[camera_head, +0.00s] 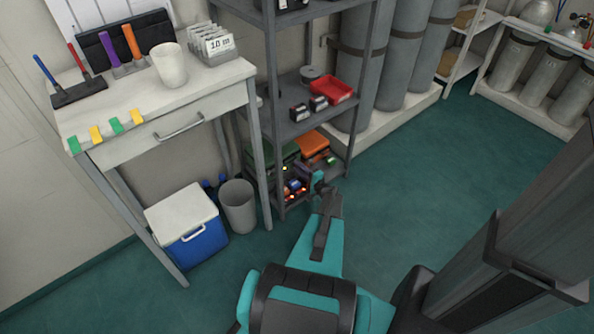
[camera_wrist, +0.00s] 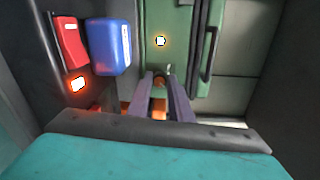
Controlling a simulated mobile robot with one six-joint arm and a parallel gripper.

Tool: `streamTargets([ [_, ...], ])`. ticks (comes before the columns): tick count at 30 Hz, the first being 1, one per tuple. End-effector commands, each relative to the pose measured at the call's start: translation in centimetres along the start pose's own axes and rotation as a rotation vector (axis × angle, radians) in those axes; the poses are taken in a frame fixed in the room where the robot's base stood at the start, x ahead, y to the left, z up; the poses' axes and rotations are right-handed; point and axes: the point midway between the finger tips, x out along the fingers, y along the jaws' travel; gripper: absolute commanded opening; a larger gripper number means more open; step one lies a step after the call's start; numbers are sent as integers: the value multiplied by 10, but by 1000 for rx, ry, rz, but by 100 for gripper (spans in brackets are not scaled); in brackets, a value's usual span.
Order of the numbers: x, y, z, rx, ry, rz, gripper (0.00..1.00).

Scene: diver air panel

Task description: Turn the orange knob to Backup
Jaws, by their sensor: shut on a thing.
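In the wrist view the two fingers of my gripper (camera_wrist: 162,92) are closed around the orange knob (camera_wrist: 158,113), low in the middle. Only a part of the knob shows between the fingers, so its pointing direction is hidden. No Backup mark is readable. In the head view my gripper (camera_head: 321,187) reaches to the bottom level of the dark shelf, beside a small panel (camera_head: 295,188) with red, blue and lit parts. The knob cannot be made out there.
A red block (camera_wrist: 70,43), a blue block (camera_wrist: 108,46) and a lit orange-rimmed indicator (camera_wrist: 77,84) are close left of my fingers. A green case with a dark handle (camera_wrist: 209,55) is to the right. Shelf posts (camera_head: 360,90) stand near my arm. Floor (camera_head: 430,180) is clear to the right.

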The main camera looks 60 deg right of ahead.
Motion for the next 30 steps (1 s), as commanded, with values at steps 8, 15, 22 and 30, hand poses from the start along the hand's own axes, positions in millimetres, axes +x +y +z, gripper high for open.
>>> streamTargets([
  [8, -1, -4, 3, 74, -12, -8, 0],
  [15, -1, -5, 2, 81, -11, -9, 0],
  [22, -1, -5, 2, 80, -10, -10, 30],
  [30, -1, -3, 1, 80, -8, -7, 37],
])
